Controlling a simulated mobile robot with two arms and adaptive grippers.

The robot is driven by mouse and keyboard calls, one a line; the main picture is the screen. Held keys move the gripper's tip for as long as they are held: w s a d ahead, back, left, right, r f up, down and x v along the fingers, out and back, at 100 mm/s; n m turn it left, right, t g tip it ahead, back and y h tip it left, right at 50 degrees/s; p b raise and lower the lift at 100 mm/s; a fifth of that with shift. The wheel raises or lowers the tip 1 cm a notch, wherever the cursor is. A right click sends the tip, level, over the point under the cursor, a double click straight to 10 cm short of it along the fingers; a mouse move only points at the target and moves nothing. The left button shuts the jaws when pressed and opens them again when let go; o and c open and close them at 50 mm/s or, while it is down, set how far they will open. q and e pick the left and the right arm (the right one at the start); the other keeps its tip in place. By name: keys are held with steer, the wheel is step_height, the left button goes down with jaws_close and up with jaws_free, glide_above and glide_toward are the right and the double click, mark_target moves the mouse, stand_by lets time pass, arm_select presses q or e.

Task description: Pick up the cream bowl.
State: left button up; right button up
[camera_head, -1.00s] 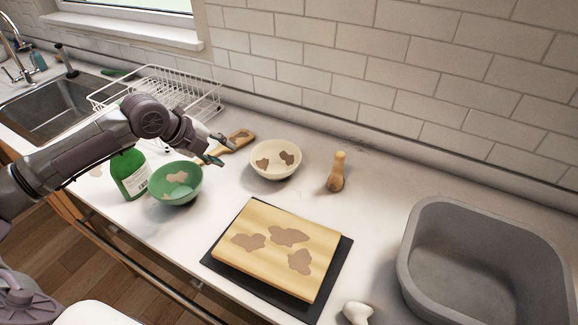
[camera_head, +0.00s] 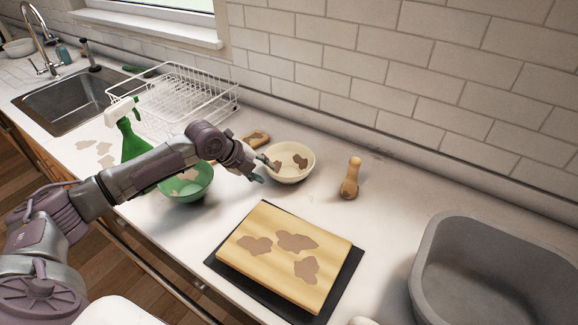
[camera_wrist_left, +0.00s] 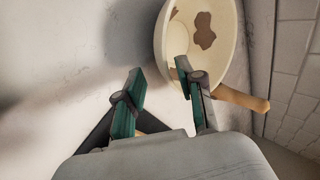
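The cream bowl (camera_head: 293,157), with brown clay patches inside, stands upright on the white counter, right of the green bowl. It also shows at the upper right of the left wrist view (camera_wrist_left: 222,52). My left gripper (camera_head: 267,171) is open at the bowl's left side, its fingers low and pointing toward the bowl. In the left wrist view, the right finger overlaps the bowl's near rim and the left finger is outside it, over the counter (camera_wrist_left: 158,66). I cannot tell whether a finger touches the bowl. Nothing is held. My right gripper is out of view.
A green bowl (camera_head: 190,187) sits partly behind my left arm, beside a green spray bottle (camera_head: 132,143). A wooden tool (camera_head: 350,180) stands to the right. A wooden board (camera_head: 285,255) on a black mat lies in front. A grey basin (camera_head: 470,285) is at the right.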

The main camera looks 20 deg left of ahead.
mark_target(270, 174)
arm_select(q)
steer(key=shift+w+d+f+p, duration=0.2)
steer(key=shift+d+f+p, duration=0.05)
steer(key=shift+p, duration=0.05)
steer(key=p+x, duration=0.1)
steer(key=x, duration=0.2)
steer(key=shift+w+d+f, duration=0.15)
steer(key=shift+d+f, duration=0.05)
steer(key=shift+w+f, duration=0.2)
steer(key=shift+f, duration=0.15)
steer(key=shift+s, duration=0.1)
steer(key=shift+c, duration=0.3)
steer(key=c, duration=0.3)
jaws_close()
steer(key=shift+r, duration=0.1)
